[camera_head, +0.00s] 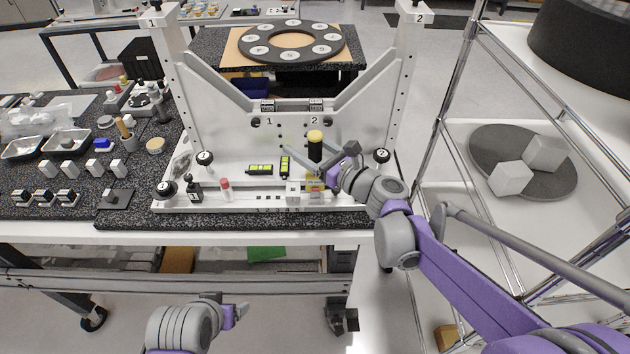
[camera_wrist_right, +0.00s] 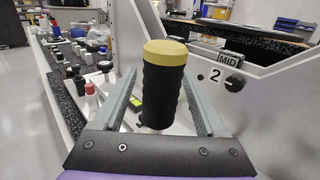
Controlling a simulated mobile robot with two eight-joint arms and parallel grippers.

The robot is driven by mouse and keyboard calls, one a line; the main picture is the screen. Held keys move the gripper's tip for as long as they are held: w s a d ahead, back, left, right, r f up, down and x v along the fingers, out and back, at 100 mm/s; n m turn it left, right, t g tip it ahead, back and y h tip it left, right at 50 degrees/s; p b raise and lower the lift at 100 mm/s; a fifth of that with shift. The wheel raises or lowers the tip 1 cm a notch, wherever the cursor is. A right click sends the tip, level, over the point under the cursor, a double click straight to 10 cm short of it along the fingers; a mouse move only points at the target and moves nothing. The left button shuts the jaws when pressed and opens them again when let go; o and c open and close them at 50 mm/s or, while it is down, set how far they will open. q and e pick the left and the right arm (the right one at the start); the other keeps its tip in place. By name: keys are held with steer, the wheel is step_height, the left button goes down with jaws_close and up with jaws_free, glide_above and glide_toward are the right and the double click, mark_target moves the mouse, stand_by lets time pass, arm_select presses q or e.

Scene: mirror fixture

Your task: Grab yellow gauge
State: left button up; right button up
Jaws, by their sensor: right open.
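The yellow gauge (camera_head: 315,146) is a black ribbed cylinder with a yellow cap, upright on the white fixture base near the label 2. In the right wrist view the gauge (camera_wrist_right: 163,88) stands between the two grey fingers. My right gripper (camera_head: 320,152) is open around it, with a visible gap at the right finger; contact at the left finger is hard to tell.
The white mirror fixture (camera_head: 215,118) rises behind the gauge. Black knobs (camera_head: 381,155) edge the base. A wire rack (camera_head: 457,100) stands right.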

steer(key=shift+s, duration=0.1)
jaws_close()
stand_by(1.2)
